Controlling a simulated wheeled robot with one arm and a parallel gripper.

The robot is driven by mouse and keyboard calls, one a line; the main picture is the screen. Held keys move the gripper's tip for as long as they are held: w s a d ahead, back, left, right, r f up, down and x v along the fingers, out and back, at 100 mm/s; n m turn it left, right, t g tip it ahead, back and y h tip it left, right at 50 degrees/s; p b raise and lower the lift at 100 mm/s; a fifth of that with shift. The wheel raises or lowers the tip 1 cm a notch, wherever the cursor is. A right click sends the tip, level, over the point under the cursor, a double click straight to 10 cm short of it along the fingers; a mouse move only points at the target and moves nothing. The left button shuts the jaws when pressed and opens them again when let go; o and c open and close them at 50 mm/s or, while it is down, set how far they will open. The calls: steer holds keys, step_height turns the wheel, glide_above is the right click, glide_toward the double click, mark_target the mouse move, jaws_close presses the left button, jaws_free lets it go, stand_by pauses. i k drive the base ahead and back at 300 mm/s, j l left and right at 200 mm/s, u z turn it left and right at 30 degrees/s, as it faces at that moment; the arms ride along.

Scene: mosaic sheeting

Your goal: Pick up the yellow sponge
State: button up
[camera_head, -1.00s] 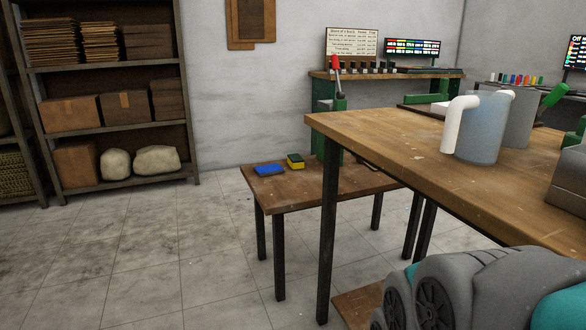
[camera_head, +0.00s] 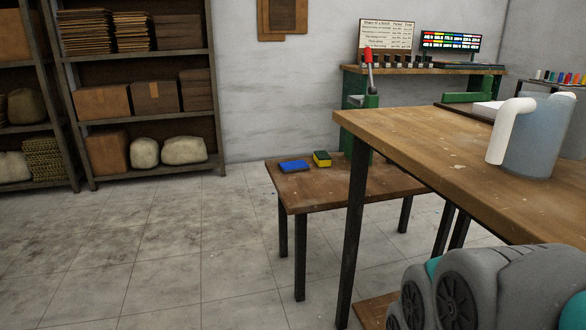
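The yellow sponge (camera_head: 321,161) is a small block with a dark green top and a yellow side. It lies near the back edge of a low wooden table (camera_head: 317,187). A flat blue item (camera_head: 294,166) lies just left of it, a small gap apart. Grey and teal parts at the bottom right appear to be my own arm or body. My gripper's fingers do not show, and nothing of mine is near the sponge.
A taller wooden workbench (camera_head: 430,150) with a grey-blue jug (camera_head: 533,140) stands at the right, in front of part of the low table. Shelves (camera_head: 147,120) with boxes and sacks stand at the back left. The tiled floor (camera_head: 170,260) at the left is clear.

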mark_target(322, 159)
steer(key=i+j, duration=0.3)
steer(key=i, duration=0.3)
steer(key=i+j+z, duration=0.1)
steer(key=i+j, duration=0.15)
steer(key=i, duration=0.35)
steer(key=i+j+z, duration=0.1)
steer(key=i+j, duration=0.2)
steer(key=i, duration=0.25)
steer(key=i+j, duration=0.4)
steer(key=i, duration=0.15)
